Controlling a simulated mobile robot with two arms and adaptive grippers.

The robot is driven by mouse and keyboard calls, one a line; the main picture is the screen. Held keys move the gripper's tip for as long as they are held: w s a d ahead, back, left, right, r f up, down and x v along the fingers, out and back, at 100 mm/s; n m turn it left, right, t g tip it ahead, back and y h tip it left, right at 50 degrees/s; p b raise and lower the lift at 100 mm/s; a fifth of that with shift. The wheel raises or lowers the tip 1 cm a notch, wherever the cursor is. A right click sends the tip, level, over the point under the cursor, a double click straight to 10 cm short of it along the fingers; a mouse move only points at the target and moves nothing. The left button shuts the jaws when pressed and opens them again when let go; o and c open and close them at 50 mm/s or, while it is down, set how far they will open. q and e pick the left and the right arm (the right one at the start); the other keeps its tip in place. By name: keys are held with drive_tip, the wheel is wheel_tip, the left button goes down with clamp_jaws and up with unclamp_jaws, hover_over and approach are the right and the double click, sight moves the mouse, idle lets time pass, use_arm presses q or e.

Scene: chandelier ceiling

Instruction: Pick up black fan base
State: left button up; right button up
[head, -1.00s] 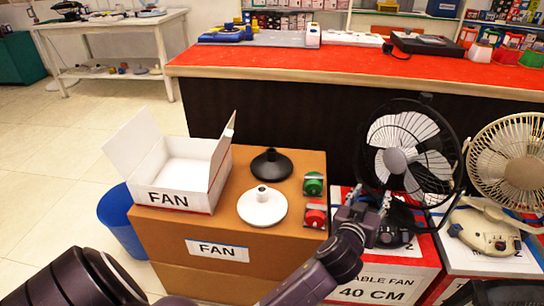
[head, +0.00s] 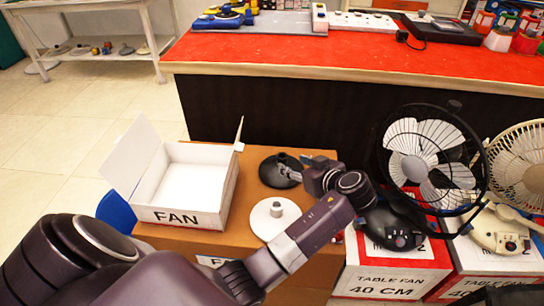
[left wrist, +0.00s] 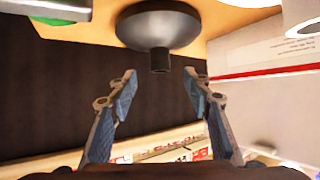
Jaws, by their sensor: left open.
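The black fan base (head: 281,171) is a dark disc with a short central stem, standing on a brown cardboard box (head: 212,238). My left gripper (head: 300,167) reaches in from the right side of the base, with its fingertips at the stem and covering part of the disc. In the left wrist view the base (left wrist: 160,26) appears upside down, stem pointing down. There the left gripper (left wrist: 158,75) is open and empty, with a finger on either side of the stem's line and the stem tip near the gap between the fingertips. My right gripper is not in view.
A white fan base (head: 268,226) lies just in front, beneath my left arm. An open white FAN box (head: 180,215) stands to the left. A black table fan (head: 402,235) stands at right, close to my arm. A red-topped counter (head: 270,52) runs behind.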

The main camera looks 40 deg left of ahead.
sight(283, 156)
use_arm(q)
drive_tip(key=x, duration=0.3)
drive_tip(key=shift+a+r, duration=0.1)
drive_tip(key=shift+r, duration=0.2)
drive_tip(key=shift+w+a+f+b, duration=0.1)
drive_tip(key=shift+a+b, duration=0.1)
drive_tip(key=shift+b, duration=0.1)
drive_tip(key=b+x, duration=0.1)
drive_tip(key=x, duration=0.4)
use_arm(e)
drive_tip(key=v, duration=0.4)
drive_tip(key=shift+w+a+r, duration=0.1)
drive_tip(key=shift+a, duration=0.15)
use_arm(q)
drive_tip(key=shift+c, duration=0.3)
clamp_jaws()
